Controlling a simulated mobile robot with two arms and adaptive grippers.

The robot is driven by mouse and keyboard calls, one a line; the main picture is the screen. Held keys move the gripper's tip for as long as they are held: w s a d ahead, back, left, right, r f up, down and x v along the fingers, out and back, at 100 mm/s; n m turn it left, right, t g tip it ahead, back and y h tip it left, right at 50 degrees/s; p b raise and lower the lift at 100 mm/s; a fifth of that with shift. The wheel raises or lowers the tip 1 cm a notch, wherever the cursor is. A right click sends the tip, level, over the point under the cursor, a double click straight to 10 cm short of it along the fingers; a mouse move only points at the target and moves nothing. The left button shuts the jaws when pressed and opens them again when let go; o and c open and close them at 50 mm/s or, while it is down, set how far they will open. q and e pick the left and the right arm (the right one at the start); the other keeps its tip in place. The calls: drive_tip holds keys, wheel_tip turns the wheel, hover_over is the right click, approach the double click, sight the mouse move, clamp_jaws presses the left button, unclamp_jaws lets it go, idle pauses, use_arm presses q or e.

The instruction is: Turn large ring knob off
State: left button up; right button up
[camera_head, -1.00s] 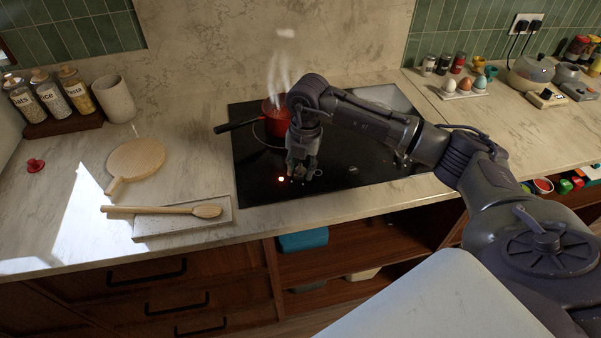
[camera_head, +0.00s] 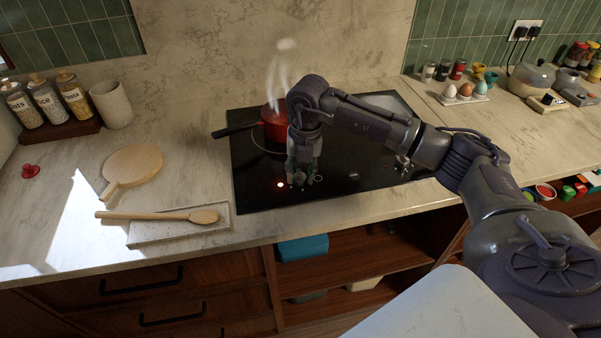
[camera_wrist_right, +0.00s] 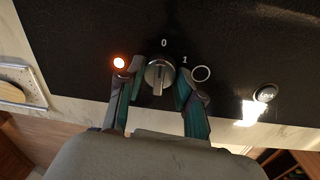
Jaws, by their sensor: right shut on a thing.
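The silver knob (camera_wrist_right: 159,73) sits on the black hob near its front edge, below a printed 0 and beside a printed 1. Its raised grip bar runs nearly up and down in the right wrist view. The light also glows in the head view (camera_head: 280,184). My right gripper (camera_wrist_right: 158,80) has one finger on each side of the knob and is shut on it; it points down at the hob in the head view (camera_head: 301,183). My left gripper is not in view.
A steaming red pot (camera_head: 275,124) stands on the hob (camera_head: 350,150), its black handle pointing left. A wooden spoon (camera_head: 160,215) lies across a stone tray (camera_head: 150,235) on the left counter.

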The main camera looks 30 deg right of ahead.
sight(305, 177)
drive_tip(key=o, duration=1.2)
drive_tip(key=shift+c, duration=0.2)
drive_tip(key=shift+r, duration=0.15)
wheel_tip(305, 177, up, 12)
drive_tip(key=shift+s+d, duration=0.2)
drive_tip(key=shift+d, duration=0.2)
drive_tip(key=shift+f, duration=0.2)
